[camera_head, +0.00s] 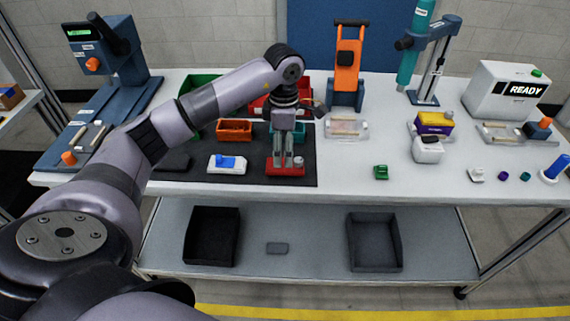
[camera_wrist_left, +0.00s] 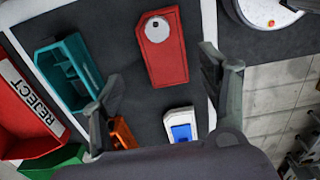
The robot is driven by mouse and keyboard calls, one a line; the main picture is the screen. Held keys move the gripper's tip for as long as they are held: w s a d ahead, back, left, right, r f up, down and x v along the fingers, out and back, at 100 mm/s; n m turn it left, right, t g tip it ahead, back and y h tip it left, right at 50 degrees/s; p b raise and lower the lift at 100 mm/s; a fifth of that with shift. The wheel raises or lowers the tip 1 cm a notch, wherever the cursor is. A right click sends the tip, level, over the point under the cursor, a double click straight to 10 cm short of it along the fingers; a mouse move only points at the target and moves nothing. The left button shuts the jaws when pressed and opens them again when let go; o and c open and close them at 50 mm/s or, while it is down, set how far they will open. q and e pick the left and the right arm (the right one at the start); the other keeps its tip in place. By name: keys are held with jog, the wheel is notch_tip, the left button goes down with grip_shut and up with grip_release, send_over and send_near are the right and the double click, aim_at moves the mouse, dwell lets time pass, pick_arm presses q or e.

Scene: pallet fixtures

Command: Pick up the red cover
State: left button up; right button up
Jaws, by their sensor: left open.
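The red cover (camera_head: 284,171) lies flat on the dark mat near its front right corner. It is a red angular plate with a round pale knob at one end. In the left wrist view the red cover (camera_wrist_left: 167,66) lies between the two finger lines, with its knob toward the top. My left gripper (camera_head: 289,161) points down over the cover in the head view, its fingers hiding part of it. In the left wrist view my left gripper (camera_wrist_left: 161,62) is open and empty, one finger to each side of the cover. Whether the fingers touch it cannot be told. My right gripper is not in view.
A white part with a blue top (camera_head: 227,164) lies left of the cover. An orange bin (camera_head: 234,130) and a teal bin (camera_wrist_left: 66,72) stand behind; a red REJECT bin (camera_wrist_left: 22,118) is further back. Table space right of the mat (camera_head: 335,170) is clear.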

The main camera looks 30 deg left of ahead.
aim_at(283, 158)
pick_arm(q)
jog(key=f, duration=0.1)
jog(key=f+p, duration=0.1)
jog(key=f, duration=0.1)
jog(key=shift+s+d+f+p, duration=0.15)
jog(key=shift+s+f+p, duration=0.2)
jog(key=shift+w+f, duration=0.1)
jog(key=shift+f, duration=0.5)
jog(key=shift+c, duration=0.4)
jog(key=c, duration=1.2)
jog(key=shift+r, duration=0.1)
